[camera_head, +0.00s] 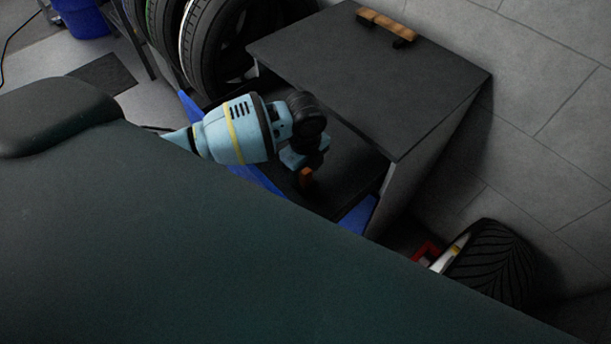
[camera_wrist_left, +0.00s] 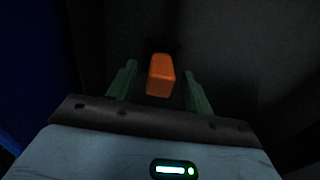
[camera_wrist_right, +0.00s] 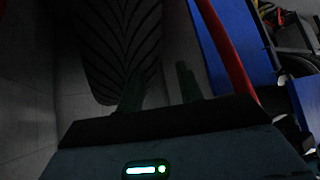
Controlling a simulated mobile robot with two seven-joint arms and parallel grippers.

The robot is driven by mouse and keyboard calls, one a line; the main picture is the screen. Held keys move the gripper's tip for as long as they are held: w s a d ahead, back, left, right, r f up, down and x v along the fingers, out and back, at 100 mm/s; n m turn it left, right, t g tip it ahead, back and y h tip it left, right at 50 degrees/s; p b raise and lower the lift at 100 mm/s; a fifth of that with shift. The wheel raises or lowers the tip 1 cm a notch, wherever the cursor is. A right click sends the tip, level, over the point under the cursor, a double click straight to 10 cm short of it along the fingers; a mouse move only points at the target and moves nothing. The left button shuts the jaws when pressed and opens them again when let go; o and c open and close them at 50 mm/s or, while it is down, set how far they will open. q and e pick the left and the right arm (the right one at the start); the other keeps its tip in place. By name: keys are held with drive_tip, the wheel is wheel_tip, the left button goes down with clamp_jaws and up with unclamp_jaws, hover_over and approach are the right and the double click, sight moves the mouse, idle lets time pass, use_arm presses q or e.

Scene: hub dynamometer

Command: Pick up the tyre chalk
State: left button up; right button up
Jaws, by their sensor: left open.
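The tyre chalk looks to be the small orange block (camera_head: 306,177) standing in the dark shelf space below the black top. It also shows in the left wrist view (camera_wrist_left: 160,75), between the two green fingers. My left gripper (camera_head: 304,166) reaches down over it with its jaws open, one finger on each side. Gaps show between the fingers and the block in the left wrist view. My right gripper (camera_wrist_right: 160,82) shows only in its own wrist view; its fingers are apart with nothing between them.
A dark cabinet top (camera_head: 370,75) with a wooden-backed brush (camera_head: 386,25) overhangs beside my left arm. Tyres (camera_head: 215,45) stand behind at the left.

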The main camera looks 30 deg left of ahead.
use_arm(q)
drive_tip(key=shift+f, duration=0.75)
drive_tip(key=shift+c, duration=0.3)
drive_tip(key=c, duration=1)
drive_tip(key=shift+r, duration=0.1)
wheel_tip(320, 180, up, 10)
drive_tip(key=shift+f+p, duration=0.1)
drive_tip(key=shift+p, duration=0.35)
